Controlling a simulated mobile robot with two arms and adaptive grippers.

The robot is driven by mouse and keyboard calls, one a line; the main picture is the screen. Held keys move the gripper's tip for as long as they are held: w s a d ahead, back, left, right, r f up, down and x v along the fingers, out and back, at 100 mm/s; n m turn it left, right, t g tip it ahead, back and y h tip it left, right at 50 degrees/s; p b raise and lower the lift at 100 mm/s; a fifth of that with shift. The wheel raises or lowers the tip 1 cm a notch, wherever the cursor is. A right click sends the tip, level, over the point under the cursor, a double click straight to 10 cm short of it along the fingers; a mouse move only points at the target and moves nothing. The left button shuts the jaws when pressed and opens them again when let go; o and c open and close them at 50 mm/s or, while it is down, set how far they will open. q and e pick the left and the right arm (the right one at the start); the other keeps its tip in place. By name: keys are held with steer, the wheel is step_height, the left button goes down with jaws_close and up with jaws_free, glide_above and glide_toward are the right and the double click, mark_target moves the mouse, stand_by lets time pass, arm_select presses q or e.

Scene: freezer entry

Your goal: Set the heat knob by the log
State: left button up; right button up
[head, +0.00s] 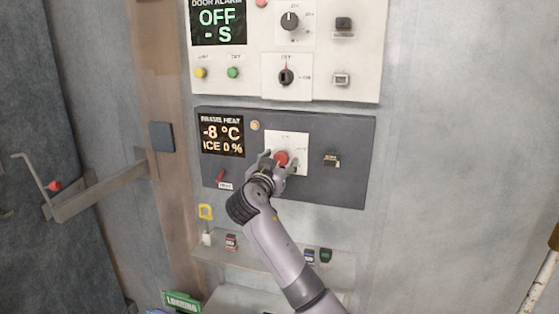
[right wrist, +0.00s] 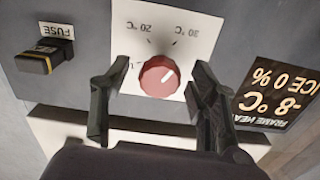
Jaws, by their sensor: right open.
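The red heat knob (head: 281,158) sits on a white dial plate on the dark frame heat panel (head: 345,190). The display (head: 222,133) reads -8 °C and ICE 0 %. My right gripper (head: 279,165) is open at the knob; in the right wrist view its fingers (right wrist: 161,72) stand on either side with visible gaps. Contact is not seen. I cannot make out a log. My left gripper is not in view.
Above is a white door alarm panel (head: 350,90) with knobs and buttons. A fuse (head: 332,160) sits right of the dial, and a small red switch (head: 220,175) lower left. A shelf (head: 275,262) with small items runs below. A metal door handle (head: 100,190) projects at left.

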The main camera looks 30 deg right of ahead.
steer(key=shift+a, duration=0.1)
steer(key=shift+c, duration=0.2)
steer(key=c, duration=1.1)
steer(key=shift+c, duration=0.2)
